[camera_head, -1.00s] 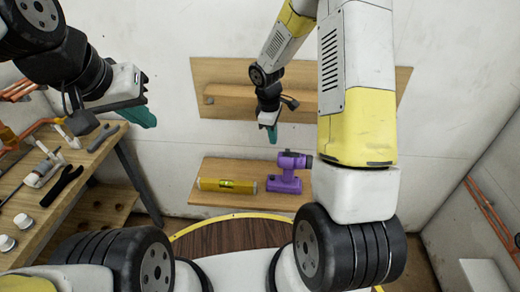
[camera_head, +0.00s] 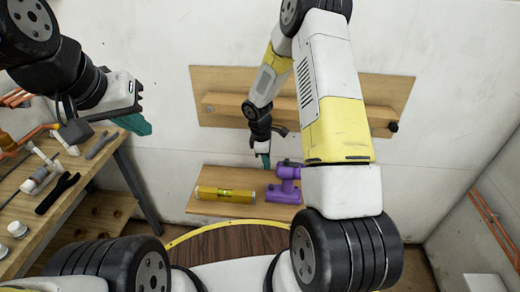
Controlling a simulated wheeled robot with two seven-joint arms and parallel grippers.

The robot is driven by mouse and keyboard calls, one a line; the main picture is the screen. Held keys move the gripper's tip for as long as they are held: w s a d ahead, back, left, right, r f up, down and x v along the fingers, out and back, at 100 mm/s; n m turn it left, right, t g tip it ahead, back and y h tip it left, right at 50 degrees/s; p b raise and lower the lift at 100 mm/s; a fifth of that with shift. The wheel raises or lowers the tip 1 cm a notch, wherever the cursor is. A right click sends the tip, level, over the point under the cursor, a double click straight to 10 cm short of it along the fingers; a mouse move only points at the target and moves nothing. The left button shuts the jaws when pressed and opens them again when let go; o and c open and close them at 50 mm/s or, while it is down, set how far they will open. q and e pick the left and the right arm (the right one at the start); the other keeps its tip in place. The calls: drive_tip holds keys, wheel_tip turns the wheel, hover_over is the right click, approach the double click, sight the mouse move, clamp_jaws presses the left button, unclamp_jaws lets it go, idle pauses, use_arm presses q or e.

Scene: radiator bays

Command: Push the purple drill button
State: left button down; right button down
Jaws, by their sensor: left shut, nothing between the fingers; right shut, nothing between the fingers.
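The purple drill (camera_head: 285,185) stands upright on a low wooden shelf (camera_head: 215,175) on the back wall. My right arm link hides the right end of its body. Its button cannot be made out at this size. My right gripper (camera_head: 265,160) is shut and empty, pointing down, just left of the top of the drill; I cannot tell whether it touches it. My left gripper (camera_head: 138,124) is shut and empty at upper left, over the right edge of the workbench and far from the drill.
A yellow spirit level (camera_head: 226,194) lies on the shelf left of the drill. A wooden board with a ledge (camera_head: 228,104) is on the wall above. A workbench (camera_head: 95,160) with pipes and tools stands at left. Orange pipes (camera_head: 492,225) run along the right wall.

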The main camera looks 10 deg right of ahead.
sight(271, 187)
drive_tip(key=f, duration=0.3)
drive_tip(key=d+f, duration=0.1)
drive_tip(key=f, duration=0.7)
drive_tip(key=shift+w+d+f, duration=0.1)
drive_tip(key=shift+d, duration=0.2)
drive_tip(key=shift+f, duration=0.1)
drive_tip(key=shift+d+f, duration=0.1)
drive_tip(key=shift+f, duration=0.8)
wheel_tip(271, 187, up, 14)
drive_tip(key=a, duration=0.2)
drive_tip(key=shift+r, duration=0.15)
